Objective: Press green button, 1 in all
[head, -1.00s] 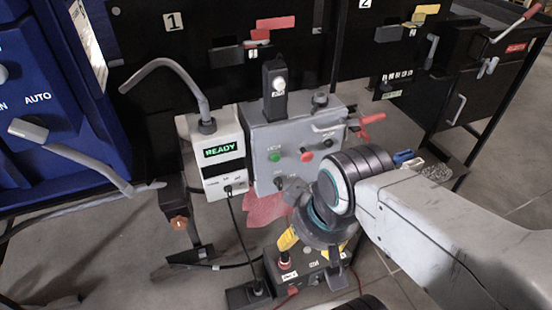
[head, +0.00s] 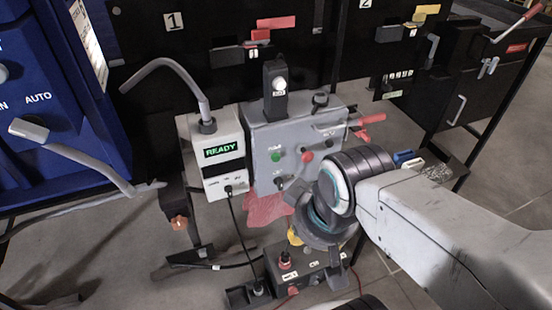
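The green button (head: 276,157) is small and round. It sits on the left part of the upright face of a grey control box (head: 262,135). My gripper (head: 318,252) is at the end of my arm, lower right of the button and apart from it in the picture. My wrist hides most of the gripper and the lower right part of the box. The fingers are only partly visible, so I cannot tell whether they are open or shut.
A red knob (head: 307,156) is right of the button, with black knobs nearby. A white READY display unit (head: 217,158) with a hose stands left of the box. A red-buttoned dark box (head: 312,282) is below on the floor. A blue cabinet (head: 45,110) is at left.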

